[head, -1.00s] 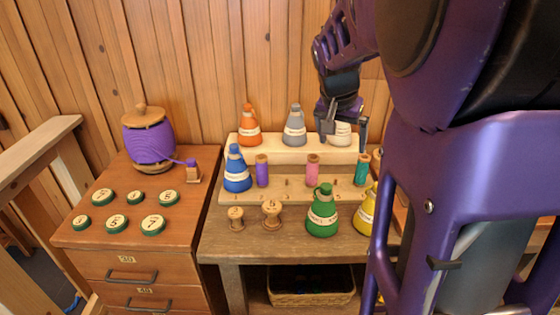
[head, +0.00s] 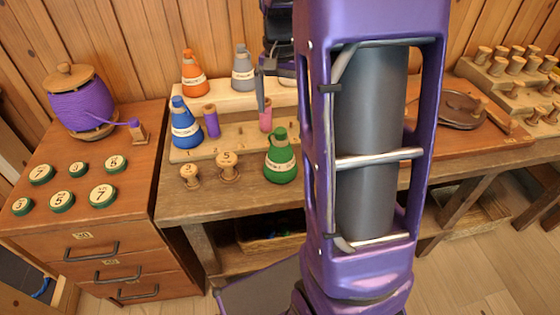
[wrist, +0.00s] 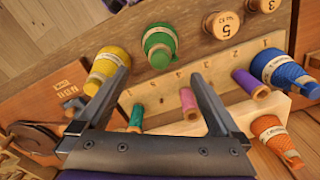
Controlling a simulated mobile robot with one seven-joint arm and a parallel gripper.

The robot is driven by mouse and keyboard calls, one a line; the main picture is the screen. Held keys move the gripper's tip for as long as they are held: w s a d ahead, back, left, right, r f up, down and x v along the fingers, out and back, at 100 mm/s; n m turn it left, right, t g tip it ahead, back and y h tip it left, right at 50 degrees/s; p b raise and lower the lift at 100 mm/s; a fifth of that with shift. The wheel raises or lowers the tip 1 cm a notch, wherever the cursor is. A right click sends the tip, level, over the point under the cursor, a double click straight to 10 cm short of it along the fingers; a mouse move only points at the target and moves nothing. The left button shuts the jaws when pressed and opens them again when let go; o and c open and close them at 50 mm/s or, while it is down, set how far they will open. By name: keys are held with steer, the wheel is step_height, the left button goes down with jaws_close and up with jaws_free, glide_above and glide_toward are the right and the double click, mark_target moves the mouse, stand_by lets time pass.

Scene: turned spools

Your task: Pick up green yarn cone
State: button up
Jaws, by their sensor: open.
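The green yarn cone (head: 281,157) stands upright at the front of the workbench, with a pale label band. It also shows in the wrist view (wrist: 159,44), beyond and between my finger tips. My gripper (wrist: 163,85) is open and empty, above the stepped rack and apart from the green cone. In the head view only one finger (head: 261,92) shows clearly; my own arm hides the rest. A yellow cone (wrist: 106,66) stands beside the green one in the wrist view, close to my left finger.
Blue (head: 184,124), orange (head: 194,73) and grey (head: 243,68) cones stand on the stepped rack (head: 208,153). Pink (head: 265,118) and purple (head: 211,121) spools stand there too. Two wooden spools (head: 228,167) sit left of the green cone. A purple yarn drum (head: 82,103) stands on the left cabinet.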

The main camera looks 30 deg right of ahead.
mark_target(281, 142)
step_height(281, 142, down, 12)
steer(key=shift+r+b, duration=0.25)
steer(key=shift+b, duration=0.85)
steer(key=shift+r, duration=0.1)
jaws_close()
